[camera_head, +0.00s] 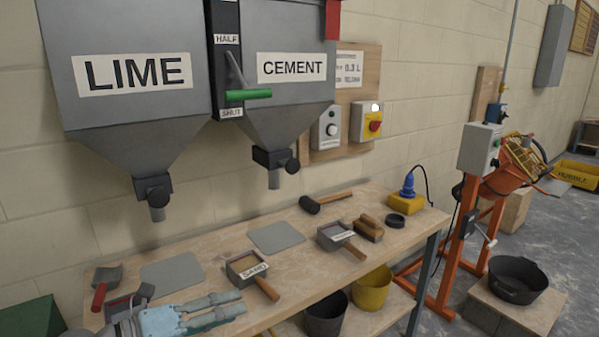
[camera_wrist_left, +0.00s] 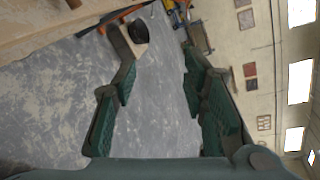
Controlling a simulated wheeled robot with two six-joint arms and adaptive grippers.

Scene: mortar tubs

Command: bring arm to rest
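My left gripper (camera_head: 241,302) is low at the left of the head view, over the near edge of the workbench (camera_head: 215,250), with its fingers pointing right. In the left wrist view my left gripper (camera_wrist_left: 158,62) has its two green fingers apart with nothing between them. The grey concrete floor shows beyond them. My right gripper is in neither view.
The bench holds a sand box (camera_head: 246,268), another labelled scoop box (camera_head: 335,237), a mallet (camera_head: 325,202) and a red-handled scoop (camera_head: 104,283). Lime (camera_head: 140,75) and cement (camera_head: 290,68) hoppers hang above. Black (camera_head: 325,315) and yellow (camera_head: 371,290) buckets stand below. An orange mixer (camera_head: 505,175) is right.

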